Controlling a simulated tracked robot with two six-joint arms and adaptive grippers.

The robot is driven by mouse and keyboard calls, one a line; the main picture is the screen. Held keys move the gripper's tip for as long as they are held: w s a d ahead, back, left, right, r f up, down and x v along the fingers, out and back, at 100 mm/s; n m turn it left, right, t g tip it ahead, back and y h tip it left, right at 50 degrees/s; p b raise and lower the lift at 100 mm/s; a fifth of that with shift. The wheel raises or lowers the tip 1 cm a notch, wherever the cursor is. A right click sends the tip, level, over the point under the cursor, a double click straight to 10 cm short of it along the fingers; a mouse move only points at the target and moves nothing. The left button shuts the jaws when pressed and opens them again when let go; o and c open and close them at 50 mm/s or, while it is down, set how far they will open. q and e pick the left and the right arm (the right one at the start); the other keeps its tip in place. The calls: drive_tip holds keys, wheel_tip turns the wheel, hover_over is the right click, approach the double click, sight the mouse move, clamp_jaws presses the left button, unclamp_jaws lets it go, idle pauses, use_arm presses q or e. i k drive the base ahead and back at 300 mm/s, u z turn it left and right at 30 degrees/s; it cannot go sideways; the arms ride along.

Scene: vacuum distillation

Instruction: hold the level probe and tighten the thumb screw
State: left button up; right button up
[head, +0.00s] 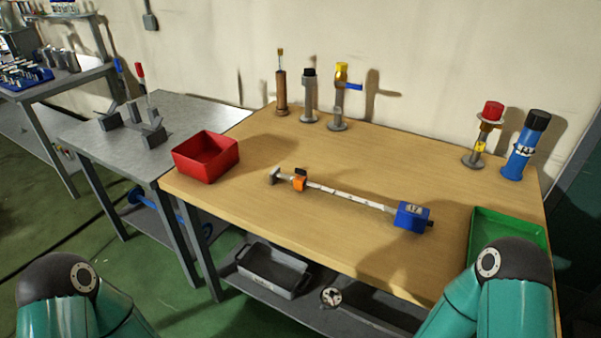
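The level probe (345,194) lies on the wooden table, a thin pale rod with dark marks running from centre left down to the right. At its right end is a blue box (411,216) with a small display. Near its left end sits an orange collar (299,183) with a small black part (301,172) on top, which may be the thumb screw. A grey metal piece (275,175) is at the far left end. Nothing touches the probe. Only teal and black links of my arms show at the bottom corners; neither gripper is in view.
A red bin (206,157) stands at the table's left edge, a green tray (508,227) at the right. Several upright fittings, including a blue cylinder (525,146), line the back edge. A grey side table (176,114) stands left. The wood around the probe is clear.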

sight(302, 172)
drive_tip(key=u, duration=0.8)
drive_tip(key=i, duration=0.15)
drive_tip(key=z, duration=3.1)
drive_tip(key=k, duration=1)
drive_tip(key=u, duration=0.9)
drive_tip(key=i, duration=1.25)
drive_tip(key=u, duration=0.4)
